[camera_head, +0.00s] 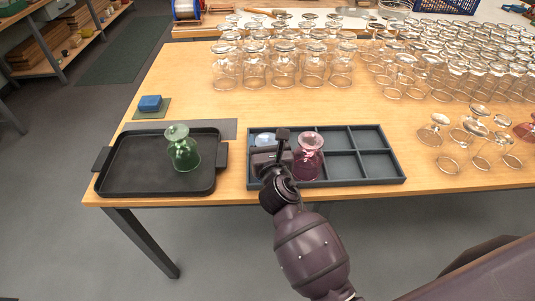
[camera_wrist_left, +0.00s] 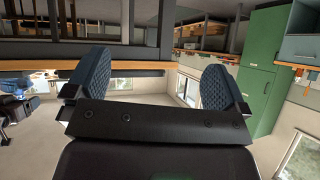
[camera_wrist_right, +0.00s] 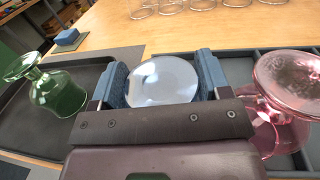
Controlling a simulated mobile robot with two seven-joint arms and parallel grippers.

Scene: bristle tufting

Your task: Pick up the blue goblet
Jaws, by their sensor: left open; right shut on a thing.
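The blue goblet is upside down at the back left of the grey divided tray (camera_head: 384,133). Its pale, clear bluish round foot (camera_head: 264,139) faces up; it also shows between the fingers in the right wrist view (camera_wrist_right: 162,82). My right gripper (camera_head: 271,156) is shut on the goblet, one finger on each side. The gripper hides the bowl, so I cannot tell whether it touches the tray floor. My left gripper (camera_wrist_left: 157,78) is open and empty in the left wrist view; it is not in the head view.
A pink goblet (camera_head: 308,158) stands upside down close right of my right gripper. A green goblet (camera_head: 183,152) stands on the black tray (camera_head: 130,178) to the left. A blue block (camera_head: 150,103) lies behind it. Many clear glasses (camera_head: 284,68) fill the table's back and right.

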